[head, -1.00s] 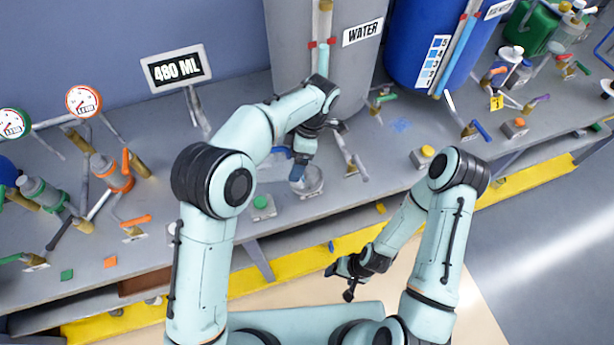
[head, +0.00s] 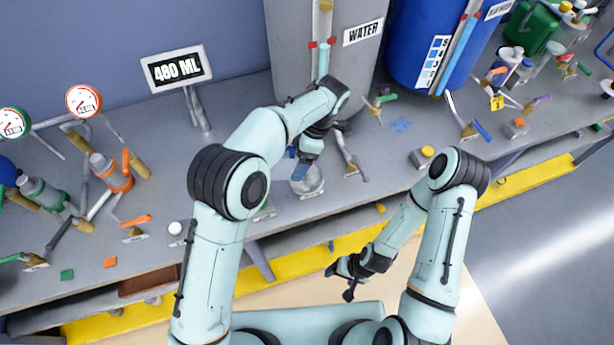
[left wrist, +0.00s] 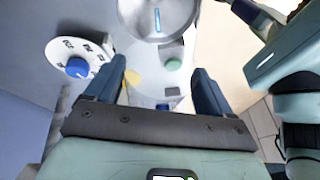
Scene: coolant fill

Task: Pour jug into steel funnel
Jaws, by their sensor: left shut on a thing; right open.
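My left gripper (head: 304,158) is low over the bench, in front of the grey water tank. In the left wrist view its two dark blue fingers (left wrist: 155,85) stand apart with a pale, clear body between them, apparently the jug (left wrist: 160,98). The jug's outline and fill are hard to make out, and my arm hides it in the head view. A round shiny steel thing, likely the steel funnel (head: 308,183), is just below the gripper; it also shows in the left wrist view (left wrist: 157,20). My right gripper (head: 338,283) is open and empty, in front of the bench.
The water tank (head: 322,40) and a blue barrel (head: 430,45) stand behind. A "480 ML" sign (head: 177,68) is at back left. Valves and gauges (head: 84,101) crowd the left. A yellow-button box (head: 421,158) sits to the right. A blue-knobbed dial (left wrist: 77,68) shows by the left finger.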

